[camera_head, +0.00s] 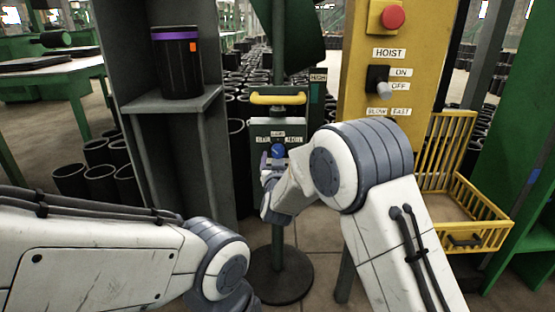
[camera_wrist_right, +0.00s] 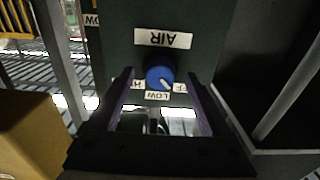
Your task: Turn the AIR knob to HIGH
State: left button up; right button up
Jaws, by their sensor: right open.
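The blue AIR knob (camera_head: 278,151) is on the front of a dark green box (camera_head: 262,130) on a stand. It also shows in the right wrist view (camera_wrist_right: 158,72), where the panel is upside down. A white mark on the knob points to the lower right there, between the LOW label (camera_wrist_right: 157,96) and a partly hidden label ending in F. My right gripper (camera_wrist_right: 159,76) is open, its two fingers on either side of the knob with gaps showing. In the head view the right arm partly hides the panel. My left arm shows at lower left; its gripper is out of view.
A yellow handle (camera_head: 278,98) is above the box. A grey shelf (camera_head: 185,103) holding a black sleeve (camera_head: 178,65) stands left.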

jog(key=shift+w, duration=1)
grip_shut()
